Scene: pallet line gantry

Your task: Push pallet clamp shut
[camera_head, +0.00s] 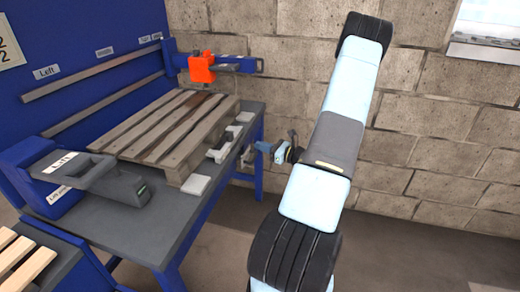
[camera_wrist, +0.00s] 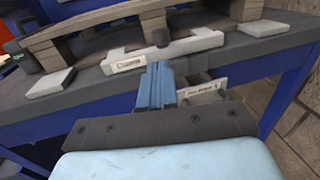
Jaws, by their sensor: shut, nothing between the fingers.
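The wooden pallet (camera_head: 180,130) lies on the grey table (camera_head: 150,225). A pale bracket (camera_head: 218,153) with a label stands against its near right side, and I take it for the pallet clamp. A second labelled pale piece (camera_wrist: 203,90) sits lower, off the edge. My gripper (camera_head: 260,147) is beside the table's right edge. In the wrist view its blue fingers (camera_wrist: 157,70) are together and empty, just below the bracket. I cannot tell whether they touch it.
A grey handled unit marked Left (camera_head: 100,178) stands on the table's near left. An orange block (camera_head: 201,67) sits on a blue arm behind the pallet. Pale pads (camera_head: 196,185) flank the bracket. Floor right of the table is clear up to the brick wall (camera_head: 430,130).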

